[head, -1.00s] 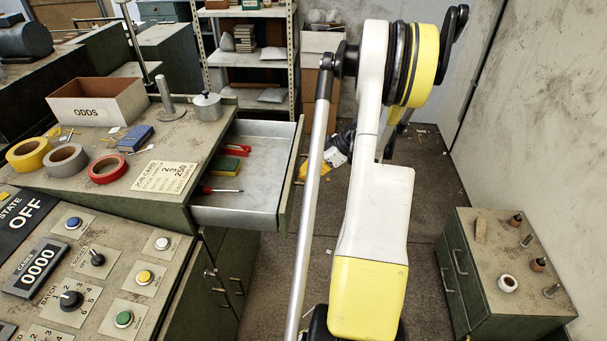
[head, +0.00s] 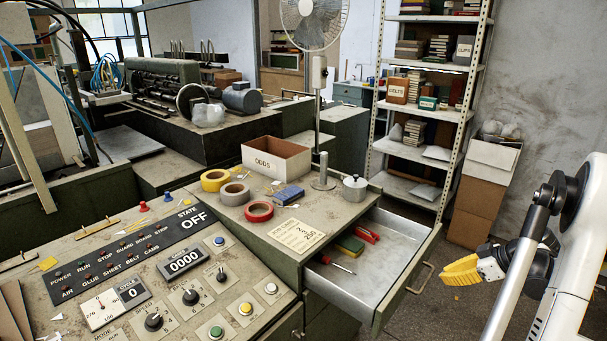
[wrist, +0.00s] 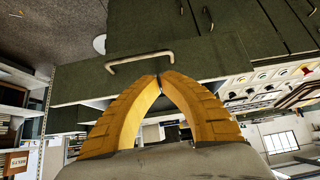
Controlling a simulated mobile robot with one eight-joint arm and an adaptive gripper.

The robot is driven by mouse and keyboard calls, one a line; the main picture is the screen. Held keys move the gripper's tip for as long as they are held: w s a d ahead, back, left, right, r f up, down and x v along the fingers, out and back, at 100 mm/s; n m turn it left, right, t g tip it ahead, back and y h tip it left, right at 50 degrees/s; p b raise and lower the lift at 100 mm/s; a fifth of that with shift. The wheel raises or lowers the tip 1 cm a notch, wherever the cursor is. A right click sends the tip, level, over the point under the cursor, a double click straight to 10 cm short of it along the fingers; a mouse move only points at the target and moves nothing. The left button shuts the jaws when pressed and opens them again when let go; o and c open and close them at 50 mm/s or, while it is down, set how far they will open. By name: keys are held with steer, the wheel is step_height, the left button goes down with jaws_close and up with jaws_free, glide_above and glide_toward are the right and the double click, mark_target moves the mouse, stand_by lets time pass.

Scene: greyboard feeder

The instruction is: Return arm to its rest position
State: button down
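My arm stands at the right edge of the head view, folded, with its wrist low. My gripper (head: 444,271), with yellow fingers, points left, to the right of the open drawer (head: 392,292) and apart from it in the picture. In the wrist view my gripper (wrist: 160,77) has its two ribbed fingers meeting at the tips, with nothing seen between them. A green cabinet front with a metal handle (wrist: 140,62) shows beyond the fingertips.
The open drawer holds red-handled tools and a green-and-yellow block (head: 350,245). The control panel (head: 130,262) and bench fill the left. A metal shelf (head: 455,120) and cardboard boxes (head: 481,205) stand behind. Some floor is bare between drawer and arm.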

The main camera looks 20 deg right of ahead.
steer(key=w+a+r+m+g+h, duration=0.15)
steer(key=a+r, duration=0.35)
steer(key=a, duration=0.5)
steer(key=w+a+r+m+g, duration=0.1)
steer(key=w+a+r, duration=0.2)
steer(key=a+r, duration=0.55)
steer(key=s+a+m+t+h, duration=0.1)
steer(key=s+a, duration=0.5)
steer(key=a, duration=0.5)
steer(key=s+a+m+t+h, duration=0.1)
steer(key=s+a, duration=0.5)
steer(key=a, duration=0.6)
steer(key=shift+r+m+h, duration=0.35)
steer(key=shift+m, duration=0.3)
steer(key=shift+s, duration=0.1)
